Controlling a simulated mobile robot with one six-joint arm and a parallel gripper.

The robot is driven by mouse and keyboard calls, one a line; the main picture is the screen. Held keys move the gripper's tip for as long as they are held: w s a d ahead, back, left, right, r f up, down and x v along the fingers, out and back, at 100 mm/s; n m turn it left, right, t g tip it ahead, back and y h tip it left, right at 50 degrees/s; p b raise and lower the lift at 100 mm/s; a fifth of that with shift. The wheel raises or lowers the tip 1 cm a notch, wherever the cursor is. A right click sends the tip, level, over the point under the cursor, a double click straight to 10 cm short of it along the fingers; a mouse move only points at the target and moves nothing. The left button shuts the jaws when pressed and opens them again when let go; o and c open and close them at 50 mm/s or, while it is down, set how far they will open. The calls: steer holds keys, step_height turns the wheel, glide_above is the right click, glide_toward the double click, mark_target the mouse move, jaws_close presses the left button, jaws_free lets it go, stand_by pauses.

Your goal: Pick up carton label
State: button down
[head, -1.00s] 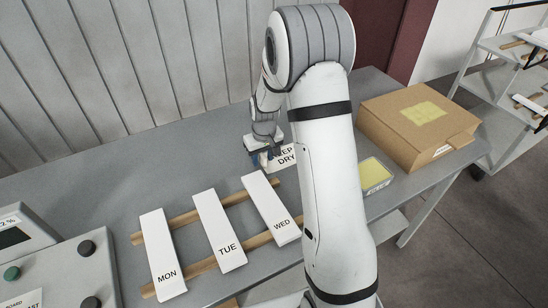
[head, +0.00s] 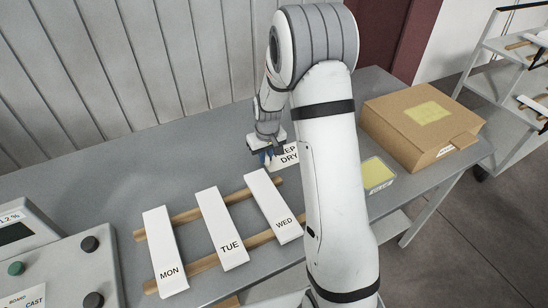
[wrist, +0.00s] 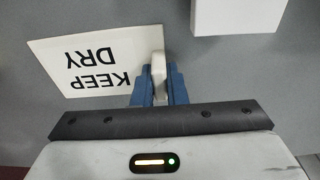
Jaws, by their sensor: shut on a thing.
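The carton label is a white card reading KEEP DRY (head: 289,154) on the grey table, partly hidden by my arm in the head view. In the wrist view the label (wrist: 88,62) reads upside down, left of my fingers. My gripper (head: 266,159) is at the label's left side in the head view. In the wrist view my gripper (wrist: 159,85) has its blue fingers shut on a pale upright piece at the label's edge, which appears to be part of the label. Whether the label is clear of the table is hard to tell.
A brown carton (head: 392,132) with a yellow patch on top stands at the right. A yellow pad (head: 377,171) lies before it. White boards MON (head: 164,240), TUE (head: 220,225) and WED (head: 273,203) rest across wooden rails. A control box (head: 65,270) is at left.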

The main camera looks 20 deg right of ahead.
steer(key=shift+r, duration=0.1)
step_height(320, 180, up, 10)
steer(key=shift+f+b, duration=0.1)
steer(key=shift+b, duration=0.6)
steer(key=c, duration=2)
jaws_free()
steer(key=shift+c, duration=0.2)
jaws_close()
